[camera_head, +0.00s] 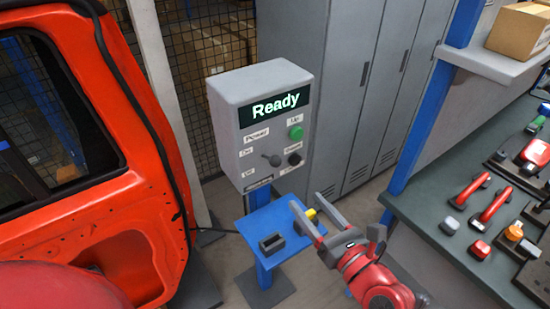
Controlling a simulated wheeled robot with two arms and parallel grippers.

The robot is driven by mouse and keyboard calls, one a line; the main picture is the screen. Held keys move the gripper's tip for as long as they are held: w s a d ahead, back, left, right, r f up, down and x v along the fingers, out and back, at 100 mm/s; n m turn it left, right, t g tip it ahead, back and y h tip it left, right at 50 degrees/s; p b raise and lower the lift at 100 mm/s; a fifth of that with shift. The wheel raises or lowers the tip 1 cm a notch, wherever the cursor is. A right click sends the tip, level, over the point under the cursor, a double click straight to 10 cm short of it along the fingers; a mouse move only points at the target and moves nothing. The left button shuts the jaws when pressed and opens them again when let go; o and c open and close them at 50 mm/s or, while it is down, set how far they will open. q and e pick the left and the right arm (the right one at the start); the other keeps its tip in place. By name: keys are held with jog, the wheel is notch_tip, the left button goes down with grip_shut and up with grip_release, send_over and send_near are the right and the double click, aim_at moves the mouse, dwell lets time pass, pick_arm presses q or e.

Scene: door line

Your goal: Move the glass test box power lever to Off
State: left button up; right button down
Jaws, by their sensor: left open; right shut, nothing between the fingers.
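The glass test box (262,125) is a grey control box on a blue post. Its screen (274,106) reads "Ready". The power lever (273,160), with a dark grip, sticks out of the front panel beside the On and Off labels. I cannot tell its exact setting at this size.
A green button (296,132) and a black knob (294,159) sit right of the lever. A blue shelf (262,222) with a dark holder (271,243) juts out below. A red car door (110,190) stands left, a workbench (440,235) with tools right, grey lockers (345,90) behind.

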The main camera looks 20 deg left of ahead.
aim_at(272, 160)
pick_arm(q)
jog(key=p+x, duration=0.5)
jog(key=x, duration=1)
jog(key=shift+w+a+r, duration=0.1)
jog(key=shift+a+r, duration=0.05)
jog(key=shift+a, duration=0.05)
jog(key=shift+w+a, duration=0.25)
jog(key=shift+c, duration=0.4)
grip_shut()
